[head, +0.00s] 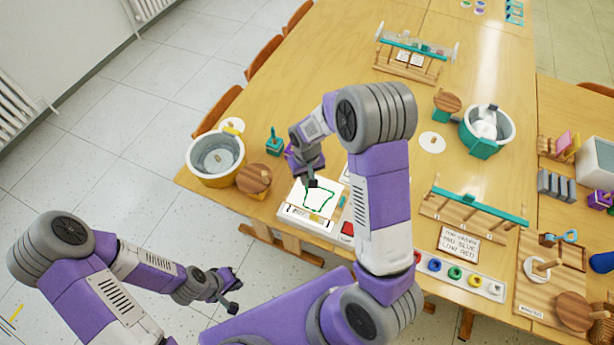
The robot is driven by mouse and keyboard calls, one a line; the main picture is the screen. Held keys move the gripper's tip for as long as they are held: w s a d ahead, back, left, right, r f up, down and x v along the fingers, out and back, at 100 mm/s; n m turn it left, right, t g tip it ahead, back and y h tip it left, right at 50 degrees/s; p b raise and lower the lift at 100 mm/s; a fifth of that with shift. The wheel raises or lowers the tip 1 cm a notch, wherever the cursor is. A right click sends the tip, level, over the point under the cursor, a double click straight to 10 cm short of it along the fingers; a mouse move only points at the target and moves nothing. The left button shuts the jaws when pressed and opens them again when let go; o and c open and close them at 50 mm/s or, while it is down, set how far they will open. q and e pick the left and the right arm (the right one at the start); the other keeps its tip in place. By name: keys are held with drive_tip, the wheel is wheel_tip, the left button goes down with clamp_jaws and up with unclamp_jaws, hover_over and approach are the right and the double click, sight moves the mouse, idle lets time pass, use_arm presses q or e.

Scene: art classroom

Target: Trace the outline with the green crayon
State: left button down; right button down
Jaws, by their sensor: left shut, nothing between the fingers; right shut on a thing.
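A white sheet (326,208) on a pale board lies near the table's left front edge. A green outline (331,198) with uneven sides shows on it; my gripper covers part of its upper left. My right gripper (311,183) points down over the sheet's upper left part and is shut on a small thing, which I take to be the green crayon. The crayon is too small and too hidden to make out, and I cannot tell whether its tip touches the sheet. My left gripper (229,292) is shut and empty, off the table above the floor.
My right arm hides table right of the sheet. A paint tray (462,277) lies farther right. The table's middle is mostly clear.

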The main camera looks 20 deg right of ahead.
drive_tip(key=shift+w, duration=0.3)
drive_tip(key=shift+w+d, duration=0.1)
drive_tip(key=shift+d, duration=0.05)
idle(0.3)
drive_tip(key=shift+w+d, duration=0.15)
drive_tip(key=shift+r, duration=0.1)
idle(0.5)
wheel_tip(320, 180, up, 4)
drive_tip(key=p, duration=0.3)
idle(0.5)
